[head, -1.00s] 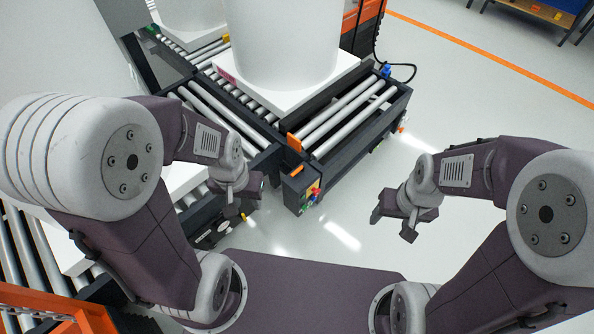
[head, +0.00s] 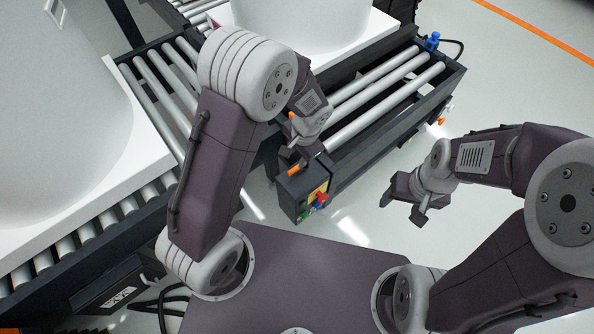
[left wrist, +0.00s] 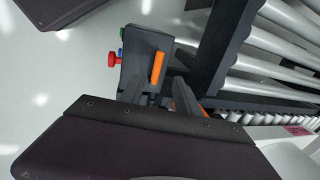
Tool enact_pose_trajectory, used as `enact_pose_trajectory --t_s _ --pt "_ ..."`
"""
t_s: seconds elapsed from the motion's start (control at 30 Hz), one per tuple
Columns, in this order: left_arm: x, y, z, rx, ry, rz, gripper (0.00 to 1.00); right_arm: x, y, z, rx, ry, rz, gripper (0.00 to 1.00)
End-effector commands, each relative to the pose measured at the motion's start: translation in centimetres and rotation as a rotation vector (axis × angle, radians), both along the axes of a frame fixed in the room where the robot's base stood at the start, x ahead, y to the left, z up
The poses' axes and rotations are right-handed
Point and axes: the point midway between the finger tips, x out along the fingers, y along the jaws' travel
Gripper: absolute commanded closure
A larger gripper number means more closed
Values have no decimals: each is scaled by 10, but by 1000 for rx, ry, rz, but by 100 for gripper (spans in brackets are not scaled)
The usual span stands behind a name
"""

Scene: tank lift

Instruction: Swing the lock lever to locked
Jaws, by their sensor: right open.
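A dark control box (head: 303,190) stands at the near corner of the conveyor. A short orange bar (head: 293,169) lies on its top, and it also shows in the left wrist view (left wrist: 157,67). I cannot tell which orange piece is the lock lever. My right gripper (head: 404,206) is open and empty over the floor, right of the box.
Red, green and blue knobs (head: 320,199) are on the box's front. A roller conveyor (head: 385,95) runs behind, carrying a large white tank (head: 300,20) on a white base. Another white tank (head: 60,110) stands at left. The floor at right is clear.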

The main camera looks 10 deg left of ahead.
Motion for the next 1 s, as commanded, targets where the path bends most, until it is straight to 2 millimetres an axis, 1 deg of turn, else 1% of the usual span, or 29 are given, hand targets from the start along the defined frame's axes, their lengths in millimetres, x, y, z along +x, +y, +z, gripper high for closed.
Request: enact_pose_trajectory --t_s 0.03,0.17,0.23,0.27,0.4,0.5,0.6,0.73,1.0 --pt "0 -2 -5 -1 -1 -5 62 0 0 -5 0 -1 0 37" --pt "0 -2 -3 -1 -1 -6 62 0 0 -3 0 -1 0 37" --pt "0 -1 -10 0 0 -5 62 1 0 -7 0 -2 0 37" --pt "1 0 -15 -1 -1 -6 62 1 0 -10 0 -1 0 37" --pt "4 4 -47 -2 1 -4 62 0 0 -28 0 -1 0 37" --pt "6 7 -67 -1 0 -4 62 0 0 -39 0 -1 0 37" --pt "8 10 -81 -1 0 -5 62 0 0 -46 0 -1 0 37" --pt "10 11 -90 -3 0 -4 62 0 0 -50 0 -1 0 37" --pt "10 12 -90 -3 -2 -5 62 0 0 -49 0 -1 0 37"
